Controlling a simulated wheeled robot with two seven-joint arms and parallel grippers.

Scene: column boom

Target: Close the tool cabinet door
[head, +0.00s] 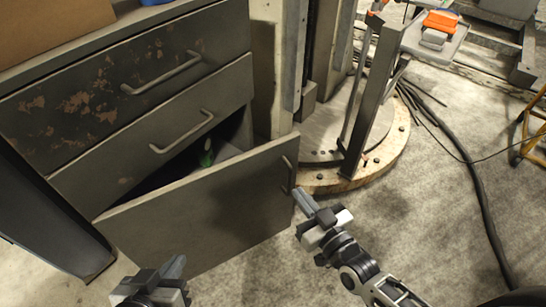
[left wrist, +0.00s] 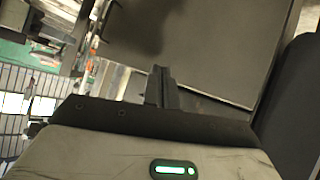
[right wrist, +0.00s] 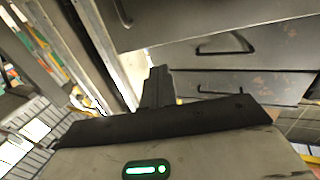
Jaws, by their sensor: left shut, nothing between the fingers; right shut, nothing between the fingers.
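The grey tool cabinet door (head: 205,215) is the bottom panel of the cabinet. It stands partly open, with its left end at the cabinet and its right end swung out. Its upright handle (head: 289,174) is near the free right edge. My right gripper (head: 297,194) is shut and empty, just right of and below the handle; I cannot tell whether it touches the door. My left gripper (head: 179,265) is shut and empty, low in front of the door. The left wrist view shows a large grey panel (left wrist: 190,45), likely the door. Fingertips show in both wrist views.
Two closed drawers (head: 130,85) with bar handles sit above the door. A green object (head: 206,157) shows inside the opening. A round column base (head: 385,165) with a metal post stands right of the door.

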